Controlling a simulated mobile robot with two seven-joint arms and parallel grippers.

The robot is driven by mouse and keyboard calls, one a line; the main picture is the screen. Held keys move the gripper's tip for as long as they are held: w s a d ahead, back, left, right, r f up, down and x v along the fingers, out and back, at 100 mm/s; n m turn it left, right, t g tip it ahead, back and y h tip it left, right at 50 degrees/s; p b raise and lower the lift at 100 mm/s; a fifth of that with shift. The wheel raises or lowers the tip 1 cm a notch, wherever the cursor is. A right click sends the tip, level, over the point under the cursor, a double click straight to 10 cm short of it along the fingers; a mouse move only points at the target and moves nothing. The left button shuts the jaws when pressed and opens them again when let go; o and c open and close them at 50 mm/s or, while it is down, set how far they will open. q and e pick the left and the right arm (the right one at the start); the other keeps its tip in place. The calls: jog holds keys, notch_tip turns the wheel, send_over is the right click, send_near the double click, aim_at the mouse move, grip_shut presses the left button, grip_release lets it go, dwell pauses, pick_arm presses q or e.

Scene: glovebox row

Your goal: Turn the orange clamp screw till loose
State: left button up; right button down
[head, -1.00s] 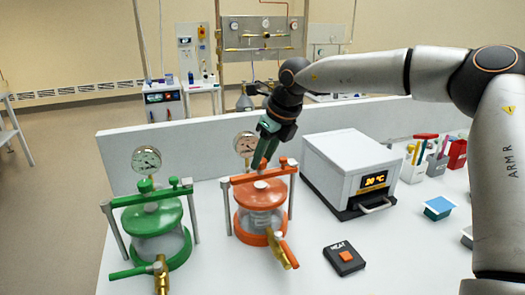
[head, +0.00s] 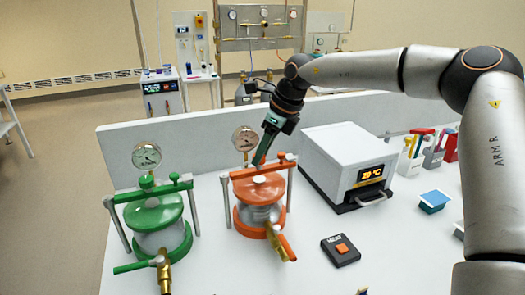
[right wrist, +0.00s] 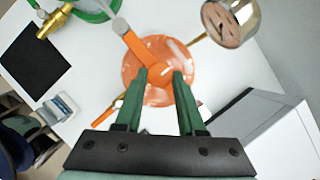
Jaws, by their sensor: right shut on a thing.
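The orange vessel (head: 258,190) stands on the white bench, with an orange crossbar (head: 240,174) over its lid. Its orange clamp screw (right wrist: 160,74) sits at the middle of the bar in the right wrist view. In the head view my gripper largely hides the screw. My right gripper (head: 259,160) comes down from above and behind. Its two green fingers (right wrist: 158,78) are shut on the screw's head, one on each side. My left gripper is not in view.
A similar green vessel (head: 155,213) stands to the left. A pressure gauge (head: 245,138) rises behind the orange vessel, close to my gripper. A white heater box (head: 345,160) is to the right. A black box with an orange button (head: 341,250) lies in front.

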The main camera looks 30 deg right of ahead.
jog(key=c, duration=0.5)
grip_release()
jog(key=shift+r, duration=0.1)
jog(key=v, duration=1.2)
jog(key=shift+r, duration=0.15)
jog(key=shift+s+d, duration=0.1)
jog(key=shift+s, duration=0.05)
